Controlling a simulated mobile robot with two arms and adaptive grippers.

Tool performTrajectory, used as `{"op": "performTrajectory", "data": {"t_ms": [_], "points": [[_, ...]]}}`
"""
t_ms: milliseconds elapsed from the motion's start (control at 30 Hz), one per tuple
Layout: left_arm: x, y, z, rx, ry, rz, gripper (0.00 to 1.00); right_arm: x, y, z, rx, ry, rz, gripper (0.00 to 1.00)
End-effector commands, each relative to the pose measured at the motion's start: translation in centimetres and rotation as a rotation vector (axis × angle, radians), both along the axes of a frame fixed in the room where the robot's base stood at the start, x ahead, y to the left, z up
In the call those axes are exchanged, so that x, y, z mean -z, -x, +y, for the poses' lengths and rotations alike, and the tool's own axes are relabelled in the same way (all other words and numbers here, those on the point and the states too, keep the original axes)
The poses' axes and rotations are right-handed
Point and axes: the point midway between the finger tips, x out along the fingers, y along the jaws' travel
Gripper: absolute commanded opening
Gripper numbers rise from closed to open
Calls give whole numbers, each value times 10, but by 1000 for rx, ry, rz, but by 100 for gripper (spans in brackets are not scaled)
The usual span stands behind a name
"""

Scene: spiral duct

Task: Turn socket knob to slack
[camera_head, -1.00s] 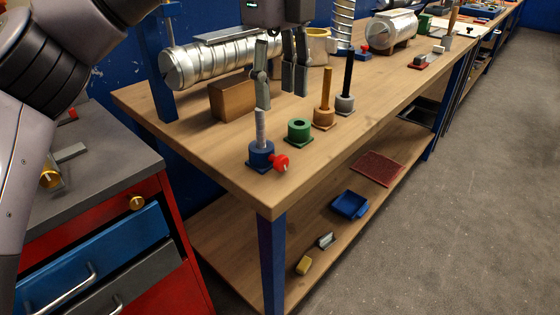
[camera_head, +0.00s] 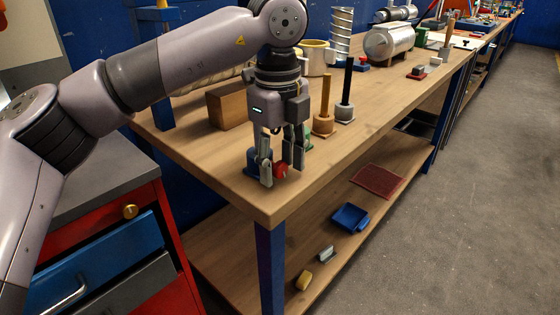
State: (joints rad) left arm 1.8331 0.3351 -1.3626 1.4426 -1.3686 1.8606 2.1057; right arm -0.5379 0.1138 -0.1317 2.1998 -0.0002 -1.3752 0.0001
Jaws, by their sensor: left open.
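The blue socket (camera_head: 251,163) stands near the front corner of the workbench, mostly hidden behind my left gripper. Its red knob (camera_head: 281,171) faces the bench's front edge. My left gripper (camera_head: 283,175) points down with its fingers open, one on either side of the knob as seen here. I cannot tell whether a finger touches it. The grey post in the blue socket is hidden. My right gripper is not in view.
A green socket (camera_head: 308,139) is mostly hidden behind the gripper. An orange socket with a rod (camera_head: 323,122) and a grey socket with a black rod (camera_head: 345,109) stand beyond. A wooden block (camera_head: 226,106) lies behind. The bench's front corner is clear.

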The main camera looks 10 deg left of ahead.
Motion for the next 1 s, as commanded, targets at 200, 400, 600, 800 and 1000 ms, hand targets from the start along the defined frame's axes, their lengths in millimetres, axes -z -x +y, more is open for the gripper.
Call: {"op": "performTrajectory", "data": {"t_ms": [200,400,600,800,1000], "points": [[0,0,0,0,0,0,38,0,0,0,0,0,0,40],[0,0,0,0,0,0,24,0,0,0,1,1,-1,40],[0,0,0,0,0,0,11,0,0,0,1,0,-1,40],[0,0,0,0,-1,1,0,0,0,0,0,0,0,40],[0,0,0,0,2,-3,0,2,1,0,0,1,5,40]]}}
